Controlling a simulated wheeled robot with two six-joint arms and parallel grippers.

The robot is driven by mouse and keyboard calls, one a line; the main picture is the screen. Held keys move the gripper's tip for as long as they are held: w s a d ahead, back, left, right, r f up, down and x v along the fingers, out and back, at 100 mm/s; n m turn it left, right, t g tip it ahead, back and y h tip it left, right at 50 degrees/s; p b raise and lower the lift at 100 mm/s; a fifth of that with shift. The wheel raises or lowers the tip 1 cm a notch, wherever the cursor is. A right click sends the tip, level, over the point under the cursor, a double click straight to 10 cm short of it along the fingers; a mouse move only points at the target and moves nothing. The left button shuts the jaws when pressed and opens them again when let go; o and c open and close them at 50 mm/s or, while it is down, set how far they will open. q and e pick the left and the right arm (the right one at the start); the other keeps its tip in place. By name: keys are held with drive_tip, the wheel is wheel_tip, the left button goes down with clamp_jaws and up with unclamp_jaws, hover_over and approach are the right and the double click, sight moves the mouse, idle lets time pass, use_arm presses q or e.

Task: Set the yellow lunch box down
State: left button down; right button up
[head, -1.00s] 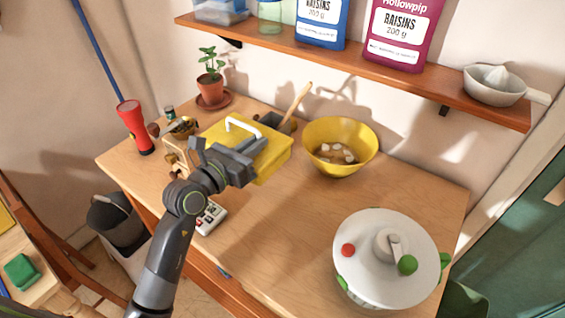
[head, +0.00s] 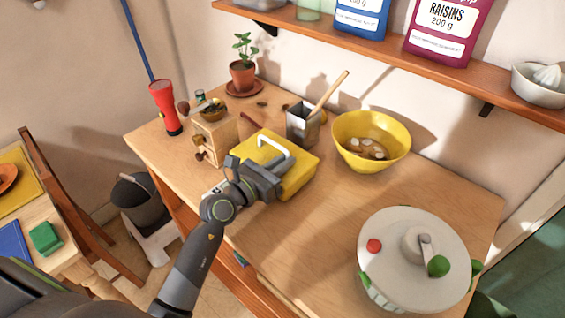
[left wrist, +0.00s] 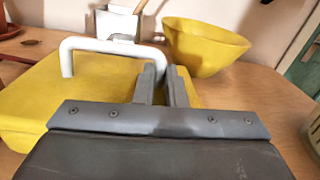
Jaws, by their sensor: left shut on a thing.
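The yellow lunch box (head: 298,177) with a white handle (head: 278,147) is level over the wooden worktop, at or very close to its surface; I cannot tell if it touches. My left gripper (head: 262,178) is shut on it at the near side. In the left wrist view the lunch box (left wrist: 30,100) fills the left, and the gripper's fingers (left wrist: 162,85) are close together by the right end of the white handle (left wrist: 110,45). The exact grip point is hidden. My right gripper is not in view.
A grey metal tin (head: 301,128) with a wooden spoon stands behind the box, and a yellow bowl (head: 371,140) to its right. A wooden grinder (head: 216,138) and red torch (head: 166,106) are left. A white-lidded pot (head: 413,262) is front right. The worktop's middle (head: 325,225) is clear.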

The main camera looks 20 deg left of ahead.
use_arm(q)
drive_tip(key=shift+f, duration=0.15)
drive_tip(key=c, duration=1.5)
unclamp_jaws()
